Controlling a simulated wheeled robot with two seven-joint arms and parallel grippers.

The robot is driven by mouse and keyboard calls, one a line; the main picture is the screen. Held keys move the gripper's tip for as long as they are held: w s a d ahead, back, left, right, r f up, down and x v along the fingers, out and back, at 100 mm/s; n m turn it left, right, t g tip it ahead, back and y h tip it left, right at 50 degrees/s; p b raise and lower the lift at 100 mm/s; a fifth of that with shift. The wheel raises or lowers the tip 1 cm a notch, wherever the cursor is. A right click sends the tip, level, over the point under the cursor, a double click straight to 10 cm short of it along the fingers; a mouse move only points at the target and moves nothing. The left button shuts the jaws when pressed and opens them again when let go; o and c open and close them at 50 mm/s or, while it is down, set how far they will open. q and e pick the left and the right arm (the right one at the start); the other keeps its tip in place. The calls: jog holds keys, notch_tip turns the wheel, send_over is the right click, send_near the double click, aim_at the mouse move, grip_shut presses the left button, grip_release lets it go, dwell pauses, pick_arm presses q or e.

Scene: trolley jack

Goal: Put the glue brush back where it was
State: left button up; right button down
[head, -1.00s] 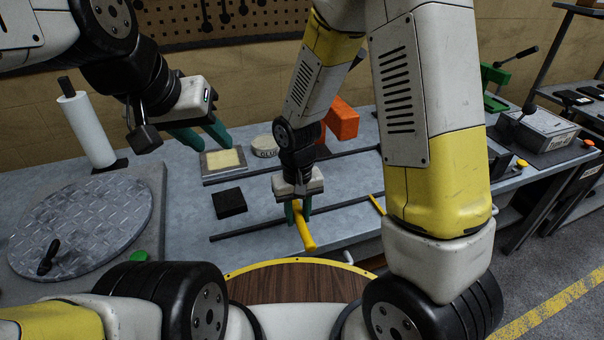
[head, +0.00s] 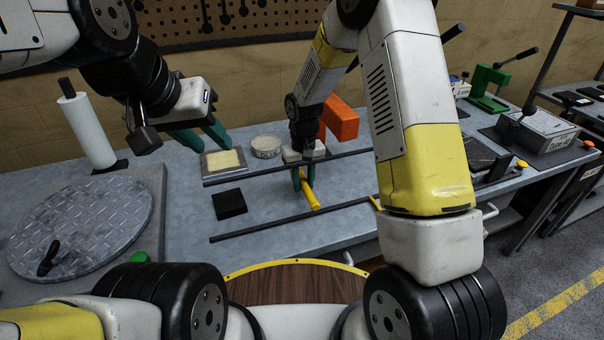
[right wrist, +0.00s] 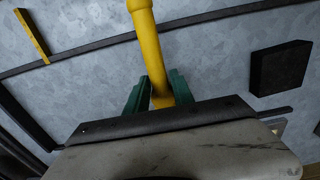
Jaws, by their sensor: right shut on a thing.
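The glue brush shows as a yellow handle (head: 311,194) in the head view and as a thick yellow rod (right wrist: 147,38) in the right wrist view. My right gripper (head: 303,178) is shut on it between green fingers, over the bench between two dark rails. The handle slants toward the bench front; its bristle end is hidden. A round tin marked GLUE (head: 266,147) stands just left of and behind my right gripper. My left gripper (head: 203,139) is open and empty, above the back of the bench near a tray with a yellow pad (head: 224,160).
A black block (head: 229,204) lies left of the right gripper. A rear rail (head: 345,155) and a front rail (head: 250,231) cross the bench. An orange block (head: 341,121) stands behind. A yellow strip (right wrist: 33,35) lies at the front rail. A round plate (head: 85,225) is at left.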

jog(key=shift+s+f, duration=0.1)
jog(key=shift+f, duration=1.55)
jog(key=shift+f, duration=0.1)
jog(key=c, duration=1.1)
grip_release()
